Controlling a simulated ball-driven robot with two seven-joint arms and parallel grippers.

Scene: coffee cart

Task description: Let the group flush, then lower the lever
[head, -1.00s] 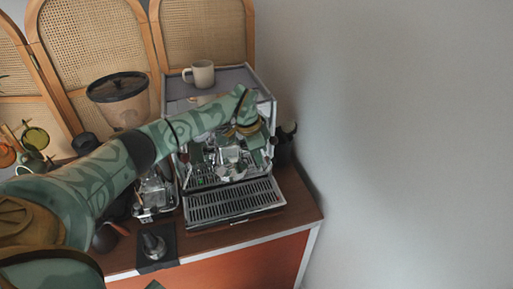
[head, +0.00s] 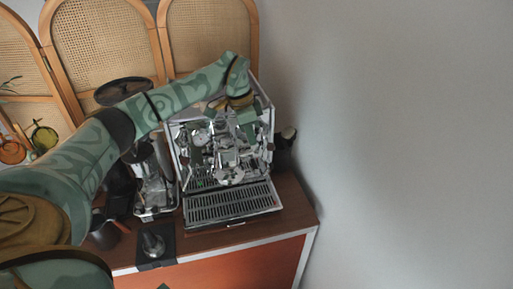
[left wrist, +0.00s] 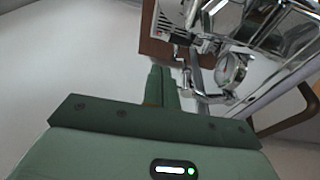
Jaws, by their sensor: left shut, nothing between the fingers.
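The chrome espresso machine (head: 182,150) stands on the cart, with its group (head: 229,160) at the front above the drip tray (head: 232,204). I cannot make out the lever on the group clearly. My left gripper (head: 252,132) is at the upper right of the machine's front, pointing down, shut and empty. In the left wrist view the closed green fingers (left wrist: 160,82) show beside the machine's chrome front and a round gauge (left wrist: 230,70). Whether the fingers touch any part of the machine I cannot tell.
A grinder with a dark-lidded hopper (head: 122,91) stands left of the machine, partly behind my left arm. A tamper (head: 153,244) stands on a dark mat at the front edge. A plain wall (head: 410,140) is on the right; the space before it is open.

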